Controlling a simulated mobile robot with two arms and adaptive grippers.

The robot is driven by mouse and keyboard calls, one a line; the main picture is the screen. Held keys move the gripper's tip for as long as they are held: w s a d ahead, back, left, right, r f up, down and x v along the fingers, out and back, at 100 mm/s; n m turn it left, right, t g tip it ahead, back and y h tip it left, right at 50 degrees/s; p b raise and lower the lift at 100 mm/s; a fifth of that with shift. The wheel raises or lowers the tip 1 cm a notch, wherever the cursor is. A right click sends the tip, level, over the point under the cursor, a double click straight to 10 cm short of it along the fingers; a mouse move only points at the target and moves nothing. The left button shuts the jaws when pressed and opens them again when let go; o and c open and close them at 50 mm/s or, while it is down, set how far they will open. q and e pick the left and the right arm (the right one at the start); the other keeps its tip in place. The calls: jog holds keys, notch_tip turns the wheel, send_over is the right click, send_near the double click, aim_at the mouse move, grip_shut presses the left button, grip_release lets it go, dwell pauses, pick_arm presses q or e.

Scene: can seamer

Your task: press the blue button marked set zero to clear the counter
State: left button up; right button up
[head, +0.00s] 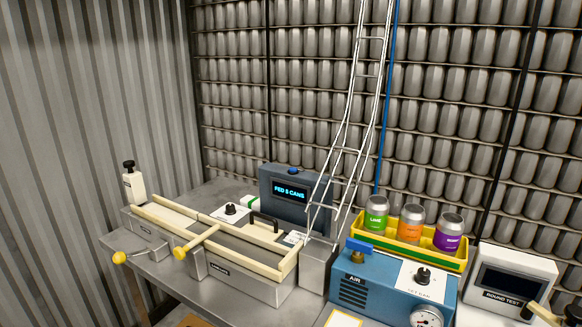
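The counter (288,209) is a dark blue-grey box at the back of the bench, with a lit display reading "FED 5 CANS". A small blue button (293,170) sits on its top face. Any marking on the button is too small to read. Neither my left nor my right gripper is in view, and nothing touches the button.
A long feed machine (246,280) with cream rails and yellow knobs lies in front of the counter. A white wire chute (345,130) comes down just right of the counter. A blue air unit (380,292), a yellow tray (441,262) of cans and a round-test box (545,268) stand further right.

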dwell(0.3)
pick_arm(q)
grip_shut()
dwell(0.7)
jog(key=shift+a, duration=0.1)
dwell(0.4)
